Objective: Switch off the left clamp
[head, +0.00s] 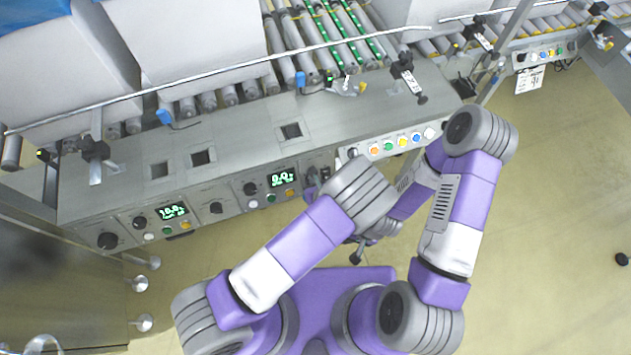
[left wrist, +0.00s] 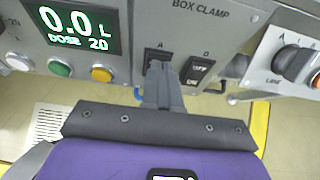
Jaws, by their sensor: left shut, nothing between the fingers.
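The grey box clamp panel (left wrist: 195,28) carries two black rocker switches. The left switch, marked A (left wrist: 157,56), is mostly covered by my left gripper (left wrist: 160,78), so its position is hidden. My left gripper is shut and empty, with its tips at the lower part of that switch; contact cannot be told. The right switch, marked B (left wrist: 199,70), shows OFF above and ON below. In the head view my left gripper (head: 313,181) is at the console front. My right gripper (head: 357,254) hangs low behind the left forearm, its jaws too small to tell.
Left of the clamp panel is a green display reading 0.0 L (left wrist: 78,25) with buttons below. To the right are a lane knob (left wrist: 297,62) and a row of coloured buttons (head: 402,142). Rollers with large white boxes (head: 197,40) lie behind the console.

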